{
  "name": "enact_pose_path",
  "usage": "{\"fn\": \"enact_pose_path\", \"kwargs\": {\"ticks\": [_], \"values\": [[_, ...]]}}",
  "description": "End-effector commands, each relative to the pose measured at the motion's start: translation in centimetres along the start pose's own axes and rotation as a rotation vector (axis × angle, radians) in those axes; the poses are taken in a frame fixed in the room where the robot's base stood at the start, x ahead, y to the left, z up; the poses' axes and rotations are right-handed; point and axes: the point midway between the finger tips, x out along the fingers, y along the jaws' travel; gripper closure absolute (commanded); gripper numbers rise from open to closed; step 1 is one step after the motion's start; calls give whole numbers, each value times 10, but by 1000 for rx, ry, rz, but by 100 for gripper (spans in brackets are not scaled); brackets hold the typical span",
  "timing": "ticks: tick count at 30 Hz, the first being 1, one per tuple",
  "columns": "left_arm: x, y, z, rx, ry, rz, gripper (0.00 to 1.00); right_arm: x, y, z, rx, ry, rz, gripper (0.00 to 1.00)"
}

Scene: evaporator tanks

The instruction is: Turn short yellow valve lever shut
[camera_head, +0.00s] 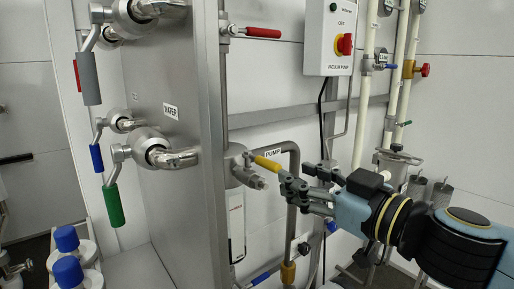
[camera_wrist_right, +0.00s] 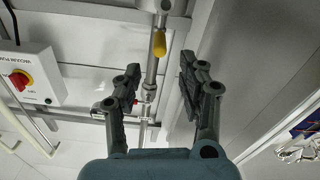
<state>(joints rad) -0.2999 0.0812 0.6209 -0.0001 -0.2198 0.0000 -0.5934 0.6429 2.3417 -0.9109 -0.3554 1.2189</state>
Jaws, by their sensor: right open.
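The short yellow valve lever (camera_head: 267,163) sits on a metal valve on the pipe beside the steel cabinet, next to the "PUMP" label. It points right and slightly down, toward my right gripper (camera_head: 297,181). My right gripper (camera_wrist_right: 158,77) is open and empty, with a finger on each side of that gap. In the head view the fingertips are close to the lever's free end; contact cannot be told. My left gripper is not in view.
A steel cabinet wall (camera_head: 210,110) stands left of the valve. A red lever (camera_head: 263,32) is above, and a vacuum pump switch box (camera_head: 333,38) is at upper right. A vertical pipe (camera_head: 293,205) and a black cable run close by the gripper.

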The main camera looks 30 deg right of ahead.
Motion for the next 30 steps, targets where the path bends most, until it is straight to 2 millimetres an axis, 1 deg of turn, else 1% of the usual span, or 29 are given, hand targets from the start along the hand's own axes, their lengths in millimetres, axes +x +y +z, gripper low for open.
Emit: {"fn": "enact_pose_path", "kwargs": {"ticks": [3, 6, 8, 9, 13, 19, 20, 22, 27, 30], "values": [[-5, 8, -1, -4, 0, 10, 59, 7, 1, 1, 4, -5, 5, 59], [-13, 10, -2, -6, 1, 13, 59, 19, 2, -1, 6, -3, 7, 59], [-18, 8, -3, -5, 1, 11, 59, 28, 1, -3, 11, 3, 6, 59], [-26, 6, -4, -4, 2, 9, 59, 34, 2, -3, 9, -3, 7, 59], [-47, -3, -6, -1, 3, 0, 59, 55, 2, -5, 13, 1, 6, 59], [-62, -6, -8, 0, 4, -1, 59, 80, 1, -2, 12, 0, 5, 59], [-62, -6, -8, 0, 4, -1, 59, 84, 1, -2, 10, 3, 5, 59], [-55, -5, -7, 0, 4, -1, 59, 90, 1, 3, 8, 2, 7, 59], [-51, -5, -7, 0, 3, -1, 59, 102, 0, 3, 7, 0, 5, 59], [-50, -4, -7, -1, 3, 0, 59, 105, 0, 3, 5, -1, 3, 59]]}}
